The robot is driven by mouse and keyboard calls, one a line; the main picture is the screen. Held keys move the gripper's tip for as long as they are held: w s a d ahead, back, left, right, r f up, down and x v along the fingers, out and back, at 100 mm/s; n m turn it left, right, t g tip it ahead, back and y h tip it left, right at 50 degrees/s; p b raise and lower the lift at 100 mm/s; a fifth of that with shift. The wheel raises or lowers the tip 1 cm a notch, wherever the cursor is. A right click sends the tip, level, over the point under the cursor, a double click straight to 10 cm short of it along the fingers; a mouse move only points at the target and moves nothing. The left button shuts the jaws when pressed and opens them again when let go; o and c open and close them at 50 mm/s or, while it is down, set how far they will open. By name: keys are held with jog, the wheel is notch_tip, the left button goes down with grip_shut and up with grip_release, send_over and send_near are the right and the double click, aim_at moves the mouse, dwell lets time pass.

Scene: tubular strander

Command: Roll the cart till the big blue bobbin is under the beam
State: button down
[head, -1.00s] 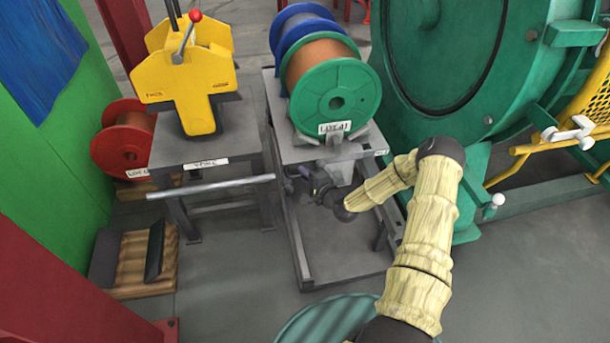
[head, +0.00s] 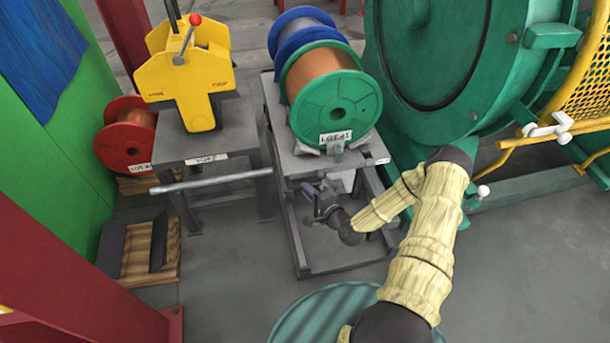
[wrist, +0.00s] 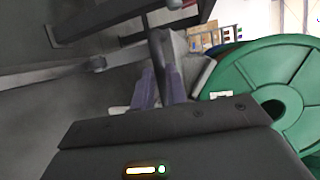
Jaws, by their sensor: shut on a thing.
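The cart (head: 300,168) is a grey wheeled frame with a flat top, standing between a grey stand and the green machine. The big blue bobbin (head: 290,22) lies on the cart's rear part, partly hidden by a copper-wound green bobbin (head: 340,108) labelled LOT 41. My gripper (head: 322,200) is low at the cart's front, below its top. I cannot make out the overhead beam in these views.
A yellow yoke (head: 190,75) sits on the grey stand (head: 215,150), whose bar (head: 210,182) sticks out in front. A red bobbin (head: 130,140) and a wooden pallet (head: 150,250) are at left. The green machine (head: 480,90) closes the right side. A red post (head: 70,260) rises front left.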

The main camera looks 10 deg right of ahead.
jog(key=s+f+p, duration=0.1)
jog(key=s+p, duration=0.4)
jog(key=s, duration=1.5)
jog(key=c, duration=1.6)
grip_release()
jog(key=shift+w, duration=0.1)
jog(key=shift+o, duration=1)
jog(key=shift+a+r, duration=0.1)
